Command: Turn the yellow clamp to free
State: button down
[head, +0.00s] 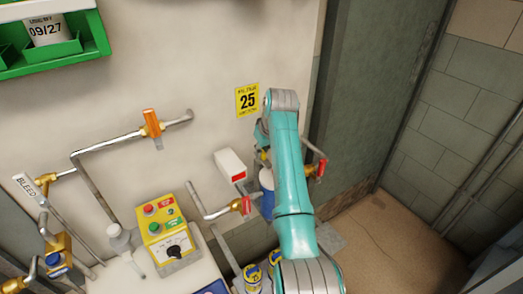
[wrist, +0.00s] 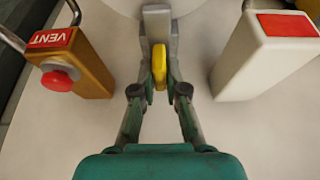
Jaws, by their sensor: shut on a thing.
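The yellow clamp (wrist: 159,66) shows in the wrist view at the top middle, in front of a grey metal piece (wrist: 158,22). My gripper (wrist: 160,84) is shut on the yellow clamp, with one finger on each side of it. The clamp's long side runs up and down in the wrist view. In the head view my teal arm reaches to the wall and hides most of the clamp; a small bit of yellow (head: 264,155) shows beside the arm. My fingertips are hidden there.
A white box with a red face (head: 230,166) is left of my arm; it also shows in the wrist view (wrist: 262,52). A brass block marked VENT with a red knob (wrist: 72,65) is on the other side. A yellow control box (head: 165,228) and red-handled pipe (head: 245,206) are lower left.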

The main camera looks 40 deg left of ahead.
jog(key=m, duration=0.2)
jog(key=m+t, duration=0.1)
jog(key=m, duration=0.1)
jog(key=shift+m+t+h, duration=0.3)
jog(key=shift+h, duration=0.1)
jog(key=m, duration=0.2)
jog(key=m+h, duration=0.1)
jog(key=m, duration=0.1)
jog(key=shift+m+t+h, duration=0.3)
jog(key=shift+t, duration=0.1)
jog(key=m+h, duration=0.1)
jog(key=m, duration=0.3)
jog(key=shift+h, duration=0.4)
jog(key=shift+m+h, duration=0.8)
jog(key=shift+m, duration=1.5)
jog(key=c, duration=1.2)
grip_release()
